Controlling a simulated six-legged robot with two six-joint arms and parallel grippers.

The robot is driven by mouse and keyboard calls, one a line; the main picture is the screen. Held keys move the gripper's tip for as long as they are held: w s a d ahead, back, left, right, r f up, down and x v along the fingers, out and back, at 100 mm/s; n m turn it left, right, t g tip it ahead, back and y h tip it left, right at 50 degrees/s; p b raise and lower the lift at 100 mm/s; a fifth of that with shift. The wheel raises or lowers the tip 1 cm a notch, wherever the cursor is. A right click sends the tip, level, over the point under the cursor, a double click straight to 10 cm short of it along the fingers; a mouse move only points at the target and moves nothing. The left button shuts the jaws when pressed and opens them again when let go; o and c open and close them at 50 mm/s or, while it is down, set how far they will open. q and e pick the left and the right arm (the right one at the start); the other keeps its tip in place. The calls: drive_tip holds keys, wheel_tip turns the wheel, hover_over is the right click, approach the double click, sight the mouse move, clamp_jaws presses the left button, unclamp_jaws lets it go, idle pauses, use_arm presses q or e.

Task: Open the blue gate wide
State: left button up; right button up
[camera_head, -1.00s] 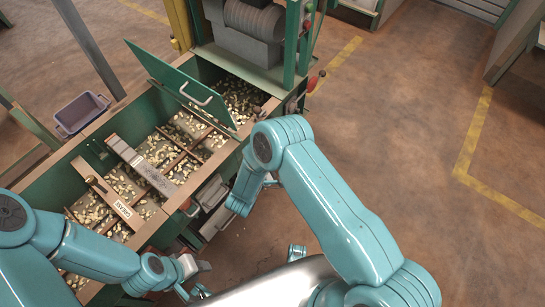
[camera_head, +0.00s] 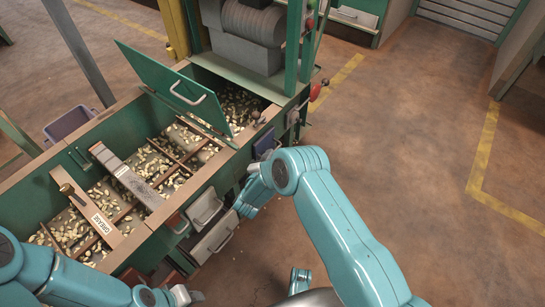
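The blue gate (camera_head: 264,141) is a small dark blue panel on the front side of the long green hopper bench, near its far right end. My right arm covers part of the area just below it. My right gripper (camera_head: 243,207) hangs close to the bench front, below the blue gate and right of a pale grey gate. Its fingers are small and mostly hidden by the wrist, so I cannot tell their opening or any contact. My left gripper (camera_head: 187,296) is at the bottom edge, away from the gate, with its fingers unclear.
The hopper bench (camera_head: 150,222) holds nuts in divided compartments. A green lid (camera_head: 165,82) stands raised above it. A grey gate (camera_head: 205,208) and a drawer-like tray (camera_head: 213,240) stick out from its front. The brown floor (camera_head: 400,140) to the right is clear.

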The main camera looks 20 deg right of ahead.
use_arm(q)
drive_tip(key=shift+w+a+f+b, duration=0.15)
drive_tip(key=shift+f+b, duration=0.2)
drive_tip(key=shift+f, duration=0.2)
use_arm(e)
drive_tip(key=shift+x, duration=1.55)
